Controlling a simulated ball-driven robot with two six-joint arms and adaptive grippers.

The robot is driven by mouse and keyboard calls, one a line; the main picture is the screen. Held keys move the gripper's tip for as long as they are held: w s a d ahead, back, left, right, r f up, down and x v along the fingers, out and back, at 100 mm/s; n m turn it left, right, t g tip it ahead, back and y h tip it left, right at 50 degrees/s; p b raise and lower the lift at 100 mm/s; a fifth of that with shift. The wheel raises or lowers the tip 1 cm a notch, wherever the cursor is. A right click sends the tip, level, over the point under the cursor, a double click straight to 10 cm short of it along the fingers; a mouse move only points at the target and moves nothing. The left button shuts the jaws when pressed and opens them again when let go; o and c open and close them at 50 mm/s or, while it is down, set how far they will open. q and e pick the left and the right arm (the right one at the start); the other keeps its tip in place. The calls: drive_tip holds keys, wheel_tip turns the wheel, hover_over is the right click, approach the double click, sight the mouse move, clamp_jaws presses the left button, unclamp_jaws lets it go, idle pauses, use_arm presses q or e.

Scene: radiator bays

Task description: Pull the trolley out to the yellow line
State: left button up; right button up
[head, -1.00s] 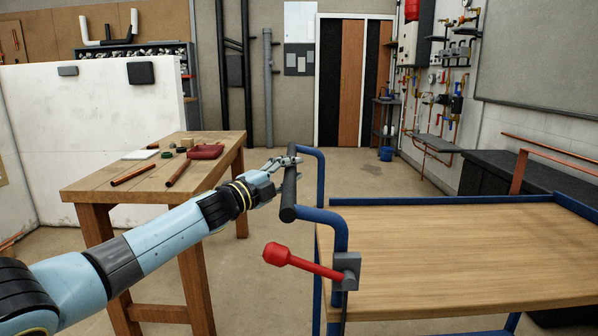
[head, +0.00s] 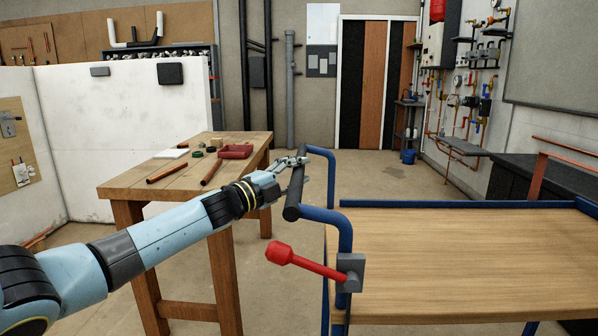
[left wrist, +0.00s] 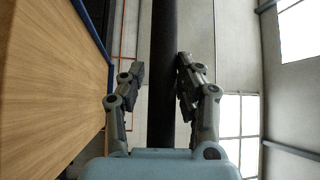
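The trolley has a wooden top (head: 460,250), a blue frame and a black handle bar (head: 295,192) at its left end. A red lever (head: 305,262) sticks out from a grey block below the bar. My left gripper (head: 292,161) is at the far part of the bar. In the left wrist view the bar (left wrist: 163,50) runs between the fingers of my left gripper (left wrist: 160,82). The right finger lies against or very near the bar; a gap shows at the left finger, so it is open around it. My right gripper and the yellow line are not in view.
A wooden workbench (head: 135,188) with pipes and a red tray stands left of the trolley, close to my left arm. A white wall (head: 125,120) is behind it. A dark bench (head: 515,180) is at the right. Floor is clear toward the door (head: 375,85).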

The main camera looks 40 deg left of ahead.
use_arm(q)
drive_tip(key=o, duration=0.3)
drive_tip(key=shift+s+a, duration=0.1)
drive_tip(key=shift+a, duration=0.1)
drive_tip(key=shift+d+r, duration=0.1)
drive_tip(key=v, duration=1.2)
